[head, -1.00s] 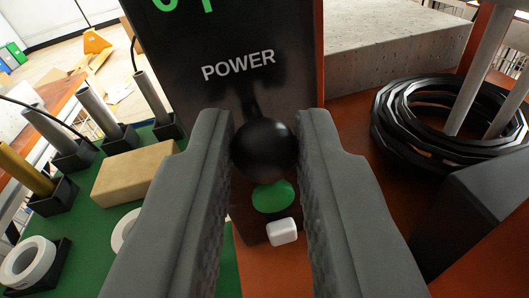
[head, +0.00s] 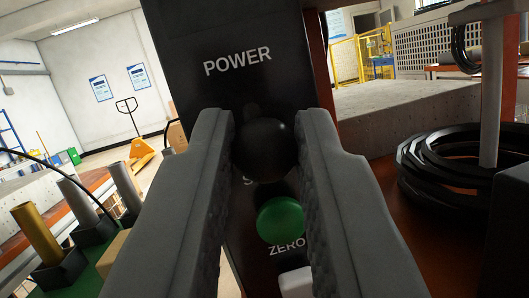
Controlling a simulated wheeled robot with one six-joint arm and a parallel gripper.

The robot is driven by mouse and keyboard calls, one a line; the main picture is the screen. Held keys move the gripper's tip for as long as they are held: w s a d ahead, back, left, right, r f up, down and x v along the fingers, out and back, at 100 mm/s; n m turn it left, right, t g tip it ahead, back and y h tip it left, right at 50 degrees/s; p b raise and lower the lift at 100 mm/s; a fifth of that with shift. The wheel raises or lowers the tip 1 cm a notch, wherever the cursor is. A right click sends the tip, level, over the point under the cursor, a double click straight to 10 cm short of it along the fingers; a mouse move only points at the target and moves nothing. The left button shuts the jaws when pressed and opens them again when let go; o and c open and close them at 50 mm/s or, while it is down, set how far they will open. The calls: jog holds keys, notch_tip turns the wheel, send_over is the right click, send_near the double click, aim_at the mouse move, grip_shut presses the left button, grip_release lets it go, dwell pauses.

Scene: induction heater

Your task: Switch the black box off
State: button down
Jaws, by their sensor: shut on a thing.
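The black box (head: 210,30) stands upright in front of me with the white word POWER on its face. My gripper (head: 270,150) is shut on a round black knob (head: 265,150) below that word, one grey finger on each side. Below the knob is a green round button (head: 281,220) with the word ZERO under it. Part of a white block-shaped button (head: 296,282) shows at the bottom edge. The fingers hide much of the lower face, and lettering behind the knob is mostly covered.
At left, metal cylinders (head: 78,200) stand in black holders on a green surface. At right, a coil of black cable (head: 455,165) lies around a grey post (head: 492,110) near a concrete block (head: 405,110). The back wall is far off.

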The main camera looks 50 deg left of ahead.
jog(key=shift+f, duration=0.1)
jog(key=c, duration=1.3)
grip_release()
jog(key=shift+d, duration=0.1)
jog(key=v, duration=1.7)
jog(key=shift+s, duration=0.2)
